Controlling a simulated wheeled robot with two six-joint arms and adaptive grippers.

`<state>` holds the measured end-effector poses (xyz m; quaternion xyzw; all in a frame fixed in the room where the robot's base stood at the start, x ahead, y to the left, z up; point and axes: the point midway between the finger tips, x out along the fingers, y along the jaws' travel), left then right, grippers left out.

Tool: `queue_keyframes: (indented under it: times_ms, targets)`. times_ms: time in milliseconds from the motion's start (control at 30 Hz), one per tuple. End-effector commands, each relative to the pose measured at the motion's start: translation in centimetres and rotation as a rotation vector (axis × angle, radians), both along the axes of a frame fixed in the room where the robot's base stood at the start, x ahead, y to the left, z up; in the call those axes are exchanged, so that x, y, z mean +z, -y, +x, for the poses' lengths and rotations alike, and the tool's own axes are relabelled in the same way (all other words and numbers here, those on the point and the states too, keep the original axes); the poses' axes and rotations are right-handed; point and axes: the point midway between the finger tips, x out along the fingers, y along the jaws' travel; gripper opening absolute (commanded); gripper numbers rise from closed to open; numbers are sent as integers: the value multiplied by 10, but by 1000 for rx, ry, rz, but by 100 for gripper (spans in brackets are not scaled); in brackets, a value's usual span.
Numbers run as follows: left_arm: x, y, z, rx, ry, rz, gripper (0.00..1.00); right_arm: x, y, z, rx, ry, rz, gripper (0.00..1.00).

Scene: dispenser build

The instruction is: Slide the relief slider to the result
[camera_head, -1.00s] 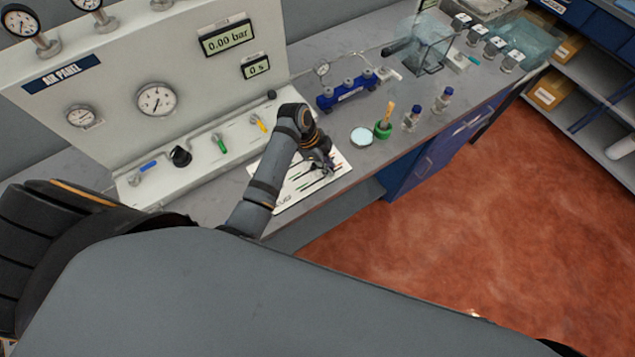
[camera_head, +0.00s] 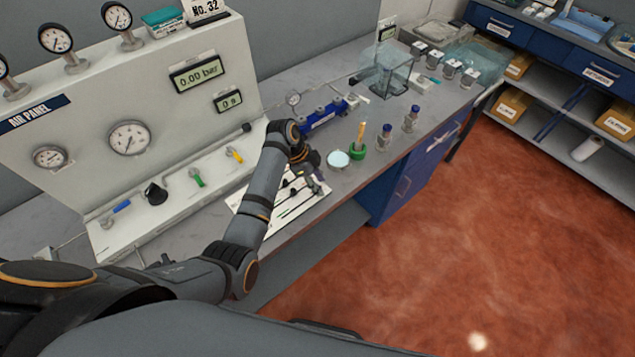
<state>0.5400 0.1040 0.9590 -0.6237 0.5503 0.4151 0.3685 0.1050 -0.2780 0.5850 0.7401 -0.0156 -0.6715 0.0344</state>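My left gripper (camera_head: 316,184) is low over the right end of this board, pointing down. My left forearm and gripper hide the upper part of the board. I cannot tell which slider is the relief one, whether the gripper touches a slider, or whether its fingers are open or shut. My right gripper is not in view.
The air panel (camera_head: 75,130) stands behind the board, with gauges, valves and a display reading 0.00 bar (camera_head: 197,73). A pale round dish (camera_head: 338,159), a green holder (camera_head: 358,152), a blue manifold (camera_head: 322,117) and vials stand to the right. The bench's front edge is close.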

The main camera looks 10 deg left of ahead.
Motion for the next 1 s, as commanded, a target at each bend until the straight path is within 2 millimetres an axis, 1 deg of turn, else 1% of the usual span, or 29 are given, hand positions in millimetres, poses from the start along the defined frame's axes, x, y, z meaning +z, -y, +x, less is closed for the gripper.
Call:
queue_keyframes:
  times_ms: [133,233,367,500,600,700,833,1000]
  targets:
    - [0,-1,0,1,-2,2,40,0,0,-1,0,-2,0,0]
    - [9,-5,0,1,-1,3,40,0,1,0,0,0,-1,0]
    - [36,-16,-1,1,4,3,40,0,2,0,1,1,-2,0]
    - [68,-28,-2,0,3,3,40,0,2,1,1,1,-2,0]
    - [87,-36,-4,0,2,3,40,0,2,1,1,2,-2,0]
    - [101,-41,-4,0,1,3,40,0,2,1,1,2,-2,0]
    - [109,-44,-5,0,-1,3,40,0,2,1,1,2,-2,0]
    - [111,-44,-6,0,-1,2,40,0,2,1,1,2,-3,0]
